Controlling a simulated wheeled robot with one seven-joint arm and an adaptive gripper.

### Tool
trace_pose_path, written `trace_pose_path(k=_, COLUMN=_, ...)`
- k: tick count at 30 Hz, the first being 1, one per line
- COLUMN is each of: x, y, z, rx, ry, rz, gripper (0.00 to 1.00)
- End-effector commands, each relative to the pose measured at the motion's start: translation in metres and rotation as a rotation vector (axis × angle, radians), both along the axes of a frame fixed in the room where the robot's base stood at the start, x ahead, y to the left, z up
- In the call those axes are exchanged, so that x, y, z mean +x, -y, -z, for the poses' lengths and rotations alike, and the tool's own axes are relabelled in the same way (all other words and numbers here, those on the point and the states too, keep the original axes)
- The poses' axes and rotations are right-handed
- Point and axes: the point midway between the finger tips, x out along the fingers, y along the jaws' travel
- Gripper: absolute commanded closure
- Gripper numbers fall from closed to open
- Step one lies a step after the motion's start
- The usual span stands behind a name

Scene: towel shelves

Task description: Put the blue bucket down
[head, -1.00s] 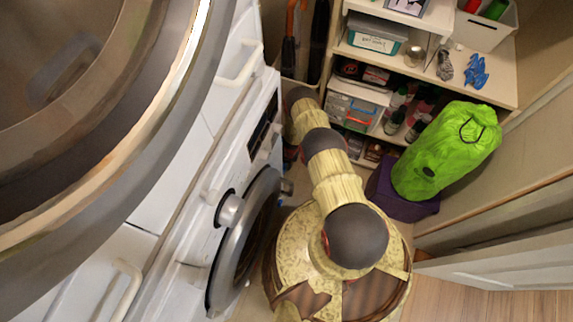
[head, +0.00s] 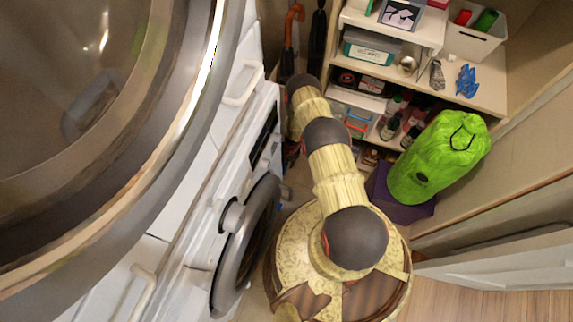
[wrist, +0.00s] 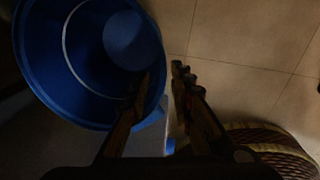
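The blue bucket (wrist: 75,93) fills the upper left of the wrist view. Its open mouth shows, with a pale ring and a lighter blue patch inside. My gripper (wrist: 163,72) is at the bucket's right rim. Its left finger overlaps the bucket's inside and its right finger is outside, over the tiles. The fingertips stand apart, with a narrow gap showing. The picture is dark, and I cannot tell whether the bucket touches the floor. The bucket and gripper are not visible in the head view.
Tiled floor (wrist: 250,55) is clear right of my gripper. In the head view, white washing machines (head: 240,185) stand left, shelves (head: 490,95) behind, and a green bag (head: 435,160) on a purple box (head: 405,207) right.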

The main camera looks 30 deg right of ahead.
Motion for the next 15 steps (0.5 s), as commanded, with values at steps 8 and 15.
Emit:
trace_pose_path(k=8, x=-0.002, y=0.002, z=-0.029, rx=0.001, ry=-0.001, rz=0.0, gripper=0.77)
trace_pose_path(k=15, x=-0.003, y=0.002, z=-0.029, rx=0.001, ry=-0.001, rz=0.0, gripper=0.77)
